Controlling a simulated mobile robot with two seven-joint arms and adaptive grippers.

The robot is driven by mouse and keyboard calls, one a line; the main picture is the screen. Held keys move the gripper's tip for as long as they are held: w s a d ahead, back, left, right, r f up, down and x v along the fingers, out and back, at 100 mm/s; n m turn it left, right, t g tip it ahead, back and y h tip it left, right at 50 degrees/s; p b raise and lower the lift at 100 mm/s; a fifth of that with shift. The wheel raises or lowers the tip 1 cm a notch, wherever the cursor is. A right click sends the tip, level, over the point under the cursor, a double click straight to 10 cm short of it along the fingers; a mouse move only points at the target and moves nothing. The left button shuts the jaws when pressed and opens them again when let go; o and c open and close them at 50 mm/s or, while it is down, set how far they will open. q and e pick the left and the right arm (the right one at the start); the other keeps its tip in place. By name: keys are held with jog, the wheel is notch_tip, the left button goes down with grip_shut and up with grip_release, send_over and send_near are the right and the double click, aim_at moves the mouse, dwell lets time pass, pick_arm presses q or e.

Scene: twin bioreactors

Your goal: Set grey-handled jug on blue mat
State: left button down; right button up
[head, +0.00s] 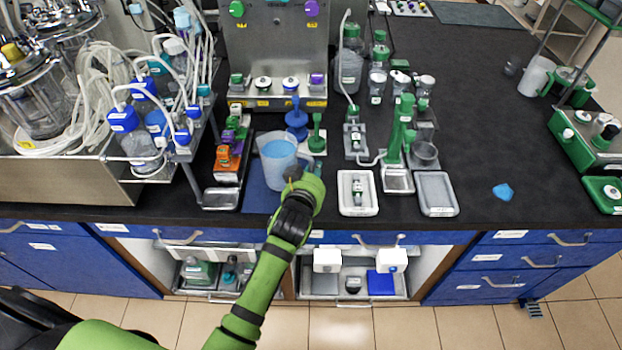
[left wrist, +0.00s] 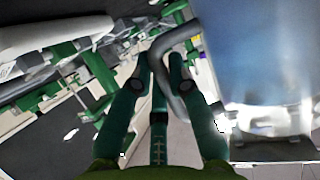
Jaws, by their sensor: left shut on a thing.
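The jug (head: 277,160) is clear with blue content and appears over the blue mat (head: 257,196) on the black bench. I cannot tell whether its base touches the mat. My left gripper (head: 300,187) is at the jug's right front side and hides part of it. In the left wrist view the jug (left wrist: 256,60) fills the upper right, and its grey handle (left wrist: 160,62) runs between my green fingers (left wrist: 166,75). The left gripper is shut on this handle. My right gripper is not in view.
An orange-and-green rack (head: 230,150) stands close left of the mat. A blue stand (head: 296,120) and a green stand (head: 317,138) are behind the jug. A white tray (head: 345,207) lies to the right. The bench's right part is mostly clear around a blue patch (head: 503,192).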

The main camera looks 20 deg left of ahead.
pick_arm(q)
jog(key=shift+f+b, duration=0.45)
jog(key=shift+f, duration=0.4)
jog(key=shift+w+f, duration=0.15)
jog(key=shift+f, duration=0.05)
jog(key=shift+w+a, duration=0.1)
jog(key=shift+a, duration=0.05)
jog(key=shift+r, duration=0.1)
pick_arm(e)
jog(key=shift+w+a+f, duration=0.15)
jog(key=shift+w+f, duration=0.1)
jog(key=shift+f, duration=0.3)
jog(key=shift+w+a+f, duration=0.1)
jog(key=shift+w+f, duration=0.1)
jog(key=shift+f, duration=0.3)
pick_arm(q)
jog(key=shift+s, duration=0.2)
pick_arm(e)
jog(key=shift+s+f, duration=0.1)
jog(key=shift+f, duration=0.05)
pick_arm(q)
jog(key=c, duration=1.2)
grip_release()
jog(key=shift+f, duration=0.3)
jog(key=shift+r, duration=0.15)
